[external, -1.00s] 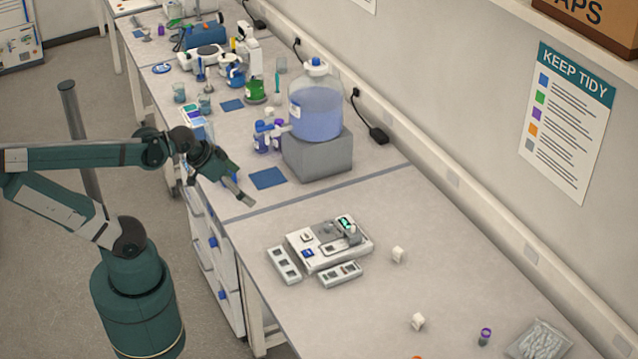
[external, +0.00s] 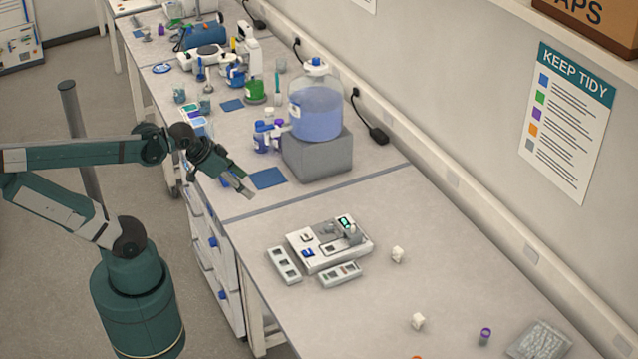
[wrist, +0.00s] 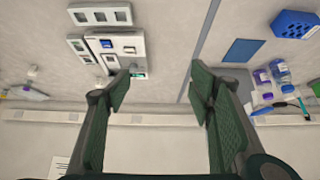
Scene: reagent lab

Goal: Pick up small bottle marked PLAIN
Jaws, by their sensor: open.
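Several small bottles with blue, purple and white caps (external: 263,140) stand on the bench beside the grey block under the big carboy. They also show at the right of the wrist view (wrist: 280,72). Their labels are too small to read, so I cannot tell which is marked PLAIN. My gripper (external: 248,190) is above the bench in front of these bottles, apart from them. In the wrist view my gripper (wrist: 160,82) is open, with nothing between its fingers.
The carboy of blue liquid (external: 316,108) stands on a grey block (external: 318,156) behind the bottles. A blue mat (external: 268,178) lies nearby. A white device (external: 328,243) sits on the nearer bench. A purple-capped vial (external: 485,336) is at front right.

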